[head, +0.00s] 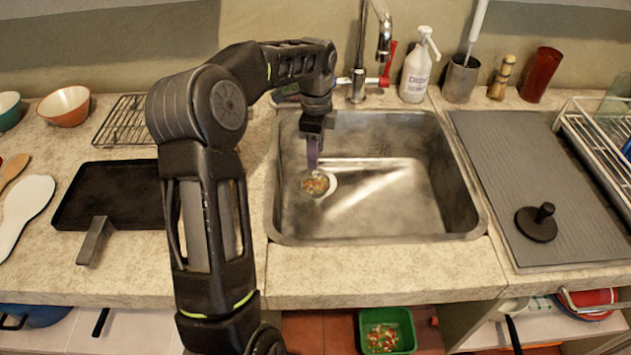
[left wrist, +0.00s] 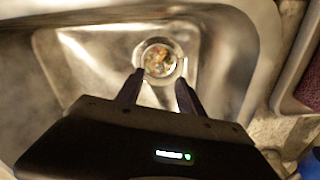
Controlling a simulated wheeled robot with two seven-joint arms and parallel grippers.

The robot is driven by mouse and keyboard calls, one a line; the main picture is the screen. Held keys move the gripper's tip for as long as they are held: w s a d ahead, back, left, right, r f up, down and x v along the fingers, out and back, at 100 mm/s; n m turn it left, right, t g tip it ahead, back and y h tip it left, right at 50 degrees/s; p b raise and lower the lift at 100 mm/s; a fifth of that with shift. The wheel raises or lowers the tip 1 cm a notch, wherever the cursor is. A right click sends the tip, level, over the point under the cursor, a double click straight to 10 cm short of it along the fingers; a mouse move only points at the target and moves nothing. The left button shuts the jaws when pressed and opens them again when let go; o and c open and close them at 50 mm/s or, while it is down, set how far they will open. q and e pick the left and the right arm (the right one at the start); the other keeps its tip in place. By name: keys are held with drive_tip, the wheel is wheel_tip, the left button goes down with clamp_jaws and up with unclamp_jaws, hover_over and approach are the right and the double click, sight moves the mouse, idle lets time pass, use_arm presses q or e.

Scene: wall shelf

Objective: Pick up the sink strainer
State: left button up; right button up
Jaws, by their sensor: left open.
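The sink strainer (head: 316,184) sits low in the steel sink (head: 400,214), toward its left side. It is a round light-rimmed basket with colourful scraps in it. In the left wrist view the strainer (left wrist: 159,61) lies just beyond my fingertips. My left gripper (head: 314,160) reaches down into the sink above the strainer. In the left wrist view the gripper (left wrist: 160,78) is open, with its two fingers apart and nothing between them. I cannot tell how much height is left between fingertips and strainer. My right gripper is not in view.
The sink walls and the faucet (head: 357,75) stand close around my left arm. A black tray (head: 105,195) and wire rack (head: 122,121) lie left. A grey mat (head: 535,165) with a black stopper (head: 536,224) lies right. A green bin (head: 401,320) with scraps stands below.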

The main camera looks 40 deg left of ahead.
sight(315, 172)
use_arm(q)
drive_tip(key=shift+f, duration=1)
wheel_tip(315, 172, down, 5)
drive_tip(key=shift+s+f, duration=0.1)
drive_tip(key=shift+c, duration=0.4)
clamp_jaws()
